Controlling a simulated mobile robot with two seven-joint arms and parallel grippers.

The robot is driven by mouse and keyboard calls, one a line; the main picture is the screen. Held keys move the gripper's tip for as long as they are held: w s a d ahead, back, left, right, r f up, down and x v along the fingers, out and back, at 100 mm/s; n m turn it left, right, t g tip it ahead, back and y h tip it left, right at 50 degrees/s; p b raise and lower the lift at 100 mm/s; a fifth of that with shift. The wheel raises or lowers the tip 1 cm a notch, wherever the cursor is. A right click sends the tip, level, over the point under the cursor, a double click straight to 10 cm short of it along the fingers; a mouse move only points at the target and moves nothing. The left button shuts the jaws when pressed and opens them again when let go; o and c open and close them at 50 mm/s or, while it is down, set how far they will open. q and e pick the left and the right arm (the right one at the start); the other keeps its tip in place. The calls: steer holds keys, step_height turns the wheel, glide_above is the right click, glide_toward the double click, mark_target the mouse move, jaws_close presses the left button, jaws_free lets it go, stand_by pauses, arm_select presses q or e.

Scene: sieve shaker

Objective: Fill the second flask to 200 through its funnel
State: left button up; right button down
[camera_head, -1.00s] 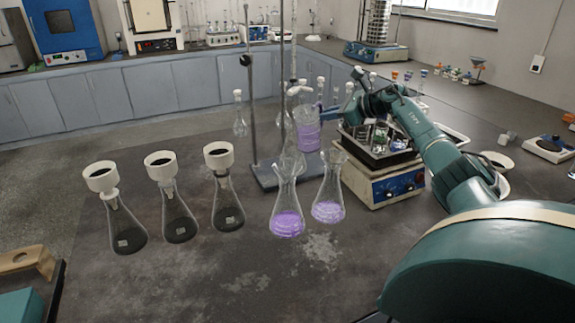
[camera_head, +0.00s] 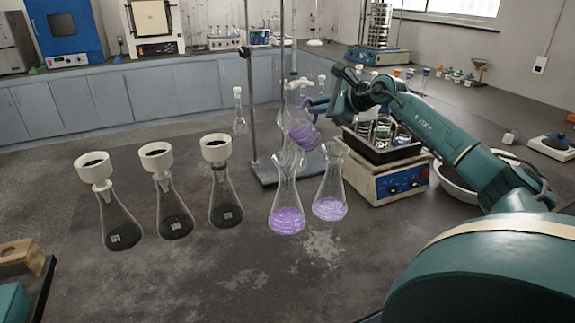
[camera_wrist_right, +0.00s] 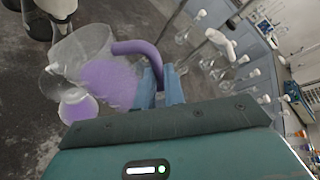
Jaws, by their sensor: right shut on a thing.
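My right gripper (camera_head: 318,106) is shut on the purple handle (camera_wrist_right: 145,50) of a clear jug (camera_head: 303,133) with purple liquid. The jug is raised and tilted left, above and behind two conical flasks; it fills the upper left of the right wrist view (camera_wrist_right: 95,68). The left of these flasks (camera_head: 287,208) and the right one (camera_head: 330,198) each hold shallow purple liquid and have flared clear tops. Three other conical flasks (camera_head: 121,222) (camera_head: 174,210) (camera_head: 226,205) carry white funnels (camera_head: 95,168) (camera_head: 157,158) (camera_head: 216,148). Volume marks are too small to read. My left gripper is out of view.
A metal stand (camera_head: 250,110) with glassware stands behind the purple flasks. A cream device with blue panel (camera_head: 392,184) and a tray of items stands to their right. The bench front is clear. A wooden block (camera_head: 22,257) lies at left.

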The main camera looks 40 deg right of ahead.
mark_target(311, 101)
steer(key=shift+a, duration=0.2)
steer(key=shift+r, duration=0.15)
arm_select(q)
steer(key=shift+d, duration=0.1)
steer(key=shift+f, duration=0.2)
arm_select(e)
steer(key=shift+s+a+n, duration=0.1)
steer(key=shift+n, duration=0.2)
arm_select(q)
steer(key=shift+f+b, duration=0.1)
steer(key=shift+b, duration=0.25)
arm_select(e)
steer(key=shift+h, duration=0.3)
steer(key=shift+s+a+r+n+t+h, duration=0.1)
steer(key=shift+a+r+n+t+h, duration=0.3)
steer(key=shift+r+n, duration=0.35)
stand_by(1.1)
arm_select(q)
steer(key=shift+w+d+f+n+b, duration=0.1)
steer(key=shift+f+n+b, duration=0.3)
steer(key=shift+b, duration=0.45)
arm_select(e)
steer(key=shift+s+a+n, duration=0.1)
steer(key=shift+a+n, duration=0.25)
steer(key=shift+a, duration=0.15)
stand_by(2.6)
